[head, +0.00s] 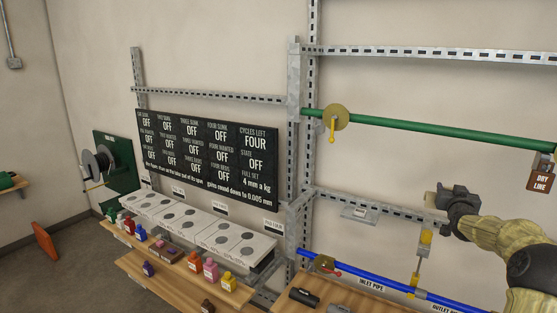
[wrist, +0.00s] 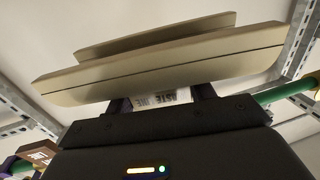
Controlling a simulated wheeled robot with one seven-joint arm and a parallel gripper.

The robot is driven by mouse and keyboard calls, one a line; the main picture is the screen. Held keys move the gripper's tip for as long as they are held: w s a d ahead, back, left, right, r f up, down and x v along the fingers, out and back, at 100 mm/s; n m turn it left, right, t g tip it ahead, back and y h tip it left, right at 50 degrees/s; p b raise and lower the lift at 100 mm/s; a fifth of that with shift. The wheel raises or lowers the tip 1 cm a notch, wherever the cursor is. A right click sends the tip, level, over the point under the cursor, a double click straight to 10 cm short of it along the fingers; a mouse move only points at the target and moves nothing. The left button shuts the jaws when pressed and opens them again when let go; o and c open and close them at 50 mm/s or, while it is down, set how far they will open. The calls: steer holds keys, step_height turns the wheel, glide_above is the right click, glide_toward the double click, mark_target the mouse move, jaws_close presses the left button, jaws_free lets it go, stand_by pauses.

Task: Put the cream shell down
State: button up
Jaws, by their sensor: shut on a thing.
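The cream shell (wrist: 165,62) is a flat, wide cream body with a dark seam along its side and a thinner raised slab on top. It fills the upper middle of the wrist view, tilted. In the head view my gripper (head: 447,198) is at the right, in front of the wall and between the green and blue pipes. The shell cannot be made out clearly there.
A small metal bracket plate (head: 360,213) is left of my gripper. A green pipe (head: 430,129) runs above and a blue pipe (head: 375,280) below. A wooden bench (head: 283,303) holds dark items. Bottles (head: 211,268) crowd the wooden shelf under a white panel (head: 205,225).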

steer(key=s+a+f+n+y, duration=0.1)
steer(key=a+f+y, duration=0.1)
steer(key=a+f, duration=0.65)
steer(key=s+a+f+n+t+y, duration=0.1)
steer(key=a+f+y, duration=0.15)
steer(key=f, duration=1.05)
steer(key=s+a+f+n+y, duration=0.1)
steer(key=a+f+n, duration=0.1)
steer(key=a+f, duration=0.6)
steer(key=s+a+f+y, duration=0.2)
steer(key=s+a+f, duration=0.5)
steer(key=a+f, duration=0.3)
steer(key=s+a, duration=1)
steer(key=s, duration=0.1)
step_height(320, 180, down, 16)
steer(key=b, duration=1.5)
steer(key=shift+d+r+h+b, duration=0.15)
steer(key=shift+d+h+b, duration=0.05)
steer(key=shift+h+b, duration=0.15)
steer(key=shift+s, duration=0.1)
steer(key=s+f, duration=0.4)
steer(key=f, duration=0.1)
steer(key=shift+s+f, duration=0.2)
steer(key=shift+f, duration=0.05)
